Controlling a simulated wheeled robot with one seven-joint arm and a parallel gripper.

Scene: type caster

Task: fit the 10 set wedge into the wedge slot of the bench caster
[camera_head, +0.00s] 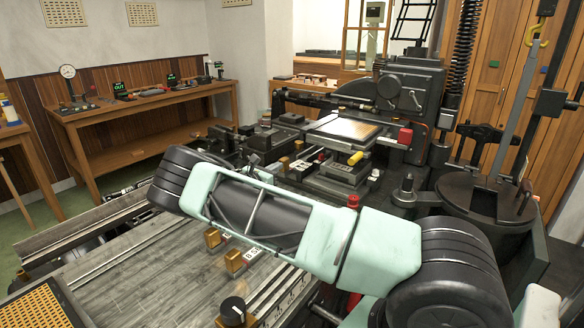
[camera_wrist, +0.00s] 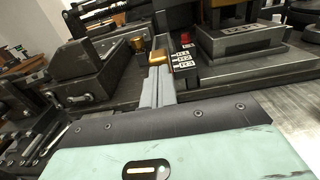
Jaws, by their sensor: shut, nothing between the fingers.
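The bench caster (camera_head: 410,88) is the large dark machine at the centre right of the head view. Its wedge slot cannot be picked out for sure. In the wrist view, my gripper (camera_wrist: 160,72) shows as two grey fingers, shut together and holding nothing. A brass block (camera_wrist: 159,57) is just beyond the fingertips; whether they touch it cannot be told. A second brass piece (camera_wrist: 137,44) stands further back. Small white labels (camera_wrist: 184,59) sit to the right, too small to read, so I cannot tell which piece is the 10 set wedge. My arm hides the fingers in the head view.
Brass blocks (camera_head: 234,262) with small labels stand on the grey bench top in front of my arm. A black knob (camera_head: 233,310) is nearer. A pot (camera_head: 486,195) stands right of the caster. A wooden side table (camera_head: 150,105) holds gauges.

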